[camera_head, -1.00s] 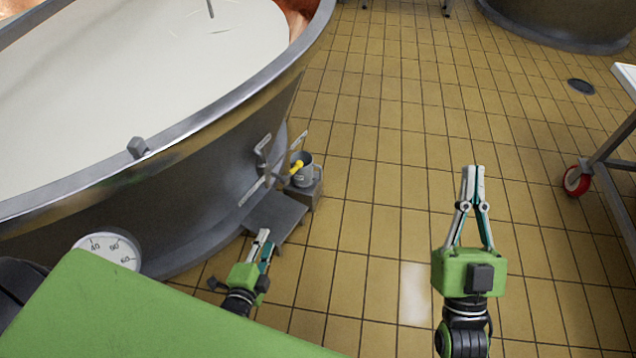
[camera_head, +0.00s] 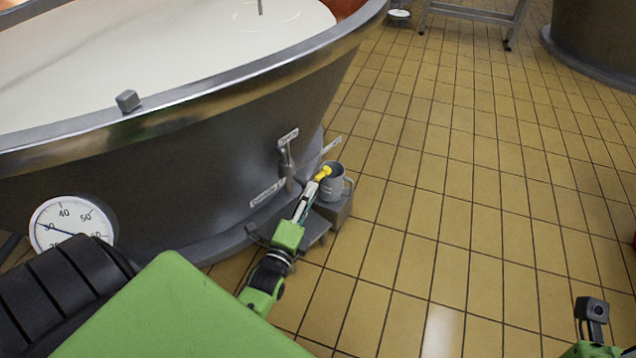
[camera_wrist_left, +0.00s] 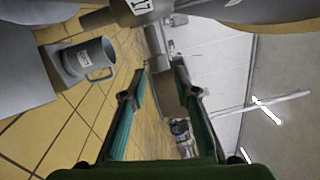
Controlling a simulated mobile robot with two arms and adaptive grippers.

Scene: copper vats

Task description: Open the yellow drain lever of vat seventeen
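The steel vat (camera_head: 215,165), full of white liquid, curves across the left of the head view. Low on its side is a drain valve with a yellow lever end (camera_head: 323,173). In the wrist view a tag (camera_wrist_left: 140,6) that seems to read 17 hangs above a grey valve part (camera_wrist_left: 157,62). My left gripper (camera_head: 311,190) is at the valve, its tips close to the yellow end; contact cannot be told. In the wrist view its fingers (camera_wrist_left: 160,75) are apart, with the valve part beyond and between the tips.
A grey mug (camera_head: 331,184) stands on a small grey block (camera_head: 336,208) right beside the valve; it also shows in the wrist view (camera_wrist_left: 85,60). A round gauge (camera_head: 72,225) is on the vat's left. Tiled floor (camera_head: 450,210) to the right is clear.

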